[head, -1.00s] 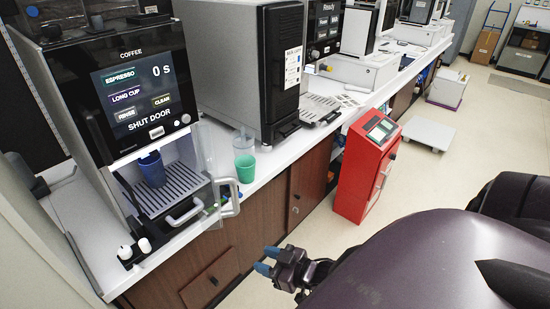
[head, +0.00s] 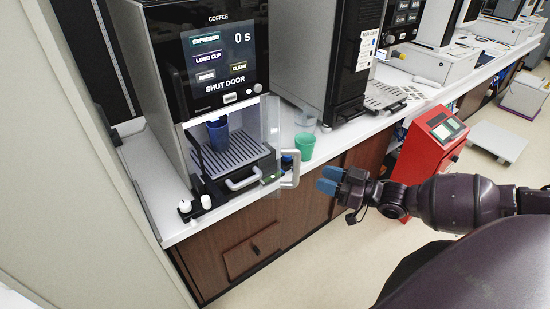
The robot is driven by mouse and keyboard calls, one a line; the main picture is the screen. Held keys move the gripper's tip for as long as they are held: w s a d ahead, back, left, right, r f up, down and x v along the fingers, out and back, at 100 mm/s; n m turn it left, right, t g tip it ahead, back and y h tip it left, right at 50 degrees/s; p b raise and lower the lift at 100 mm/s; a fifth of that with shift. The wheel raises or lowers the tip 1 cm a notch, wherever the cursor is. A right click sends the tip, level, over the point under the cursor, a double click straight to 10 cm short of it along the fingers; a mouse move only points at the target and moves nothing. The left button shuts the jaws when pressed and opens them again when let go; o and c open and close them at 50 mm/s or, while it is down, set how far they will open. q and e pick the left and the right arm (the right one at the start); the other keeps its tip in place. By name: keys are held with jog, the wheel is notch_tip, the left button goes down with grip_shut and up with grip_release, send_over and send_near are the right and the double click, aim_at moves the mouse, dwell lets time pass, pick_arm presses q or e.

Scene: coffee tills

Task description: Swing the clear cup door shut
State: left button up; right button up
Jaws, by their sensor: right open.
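The clear cup door (head: 271,130) stands swung open at the right side of the coffee machine's bay, with a pale handle (head: 290,170) at its free edge. The coffee machine (head: 222,55) shows "SHUT DOOR" on its screen. A blue cup (head: 218,134) stands on the drip tray (head: 232,160) inside the bay. My right gripper (head: 328,180) is open and empty, its blue fingertips to the right of the door handle and apart from it. My left gripper is not in view.
A green cup (head: 304,146) and a clear cup (head: 305,121) stand on the counter just right of the door. A second machine (head: 335,60) is behind them. A red cabinet (head: 428,140) stands on the floor at the right. The floor before the counter is open.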

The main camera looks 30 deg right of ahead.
aim_at(299, 170)
jog(key=b+x, duration=0.3)
jog(key=x, duration=0.5)
jog(key=shift+f, duration=0.1)
grip_shut()
jog(key=shift+w+a+r+p, duration=0.1)
jog(key=shift+w+a+p, duration=0.25)
jog(key=shift+a, duration=0.6)
jog(key=shift+w+a+r+p, duration=0.1)
jog(key=shift+w+a+p, duration=0.25)
jog(key=shift+a, duration=0.65)
jog(key=shift+w+a+p, duration=0.15)
jog(key=shift+a+p, duration=0.3)
jog(key=shift+a, duration=0.6)
jog(key=shift+w+a, duration=0.4)
jog(key=shift+a, duration=0.35)
jog(key=shift+w+a+f+p, duration=0.1)
jog(key=shift+w+a+p, duration=0.2)
jog(key=shift+a, duration=0.35)
jog(key=shift+w+a+r+p, duration=0.1)
jog(key=shift+w+a, duration=0.35)
jog(key=shift+a, duration=0.2)
jog(key=shift+w+a+f+p, duration=0.1)
jog(key=shift+w+a+p, duration=0.1)
jog(key=shift+w+a, duration=0.3)
jog(key=shift+s+a, duration=0.1)
jog(key=shift+s, duration=0.05)
